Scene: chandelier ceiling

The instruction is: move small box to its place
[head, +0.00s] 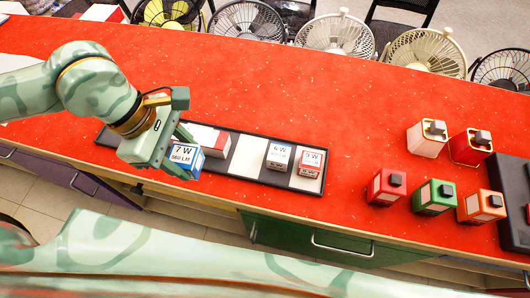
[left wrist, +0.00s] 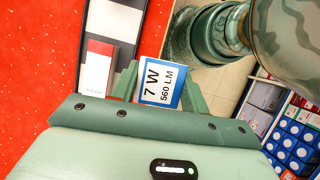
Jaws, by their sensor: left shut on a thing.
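My left gripper (head: 178,158) is shut on a small white box with a blue edge, marked 7 W 560 LM (head: 186,153). In the left wrist view the same box (left wrist: 160,84) sits between the two fingers, label facing the camera. In the head view it appears over the front edge of a long black tray (head: 229,174) with white pads. The tray holds a white-and-red box (head: 214,141), a white 6 W box (head: 279,156) and a red-and-white 5 W box (head: 310,163). One pad (head: 245,155) between them is bare. My right gripper does not show.
The red counter (head: 330,110) is clear behind the tray. Several red, green and orange canisters (head: 434,196) stand at the right, beside a dark object (head: 505,195). Several fans (head: 335,35) line the back edge. Drawers (head: 330,240) are below the front edge.

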